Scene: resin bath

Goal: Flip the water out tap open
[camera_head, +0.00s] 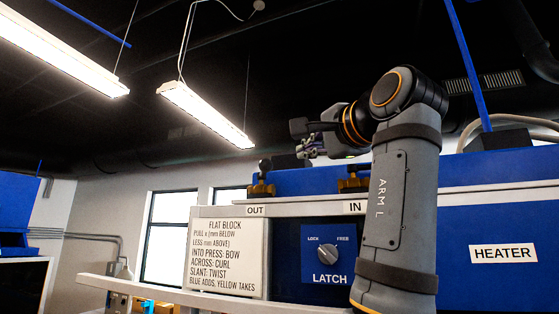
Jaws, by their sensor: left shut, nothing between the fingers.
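The water out tap (262,186) is a brass fitting with a dark knobbed handle that looks upright. It stands on the ledge above the OUT label (256,211). A similar brass tap (353,183) stands above the IN label (354,207), partly hidden by my left arm. My left gripper (304,146) is shut and empty. It points left, above and to the right of the out tap, and appears apart from it. Its fingers are small and dark here, so their detail is hard to see. My right gripper is not in view.
Below the ledge are a white instruction sign (227,258) and a blue latch panel (325,262) with a round knob. A blue cabinet marked HEATER (503,253) fills the right. A pale rail (150,294) runs along the front. The space left of the out tap looks clear.

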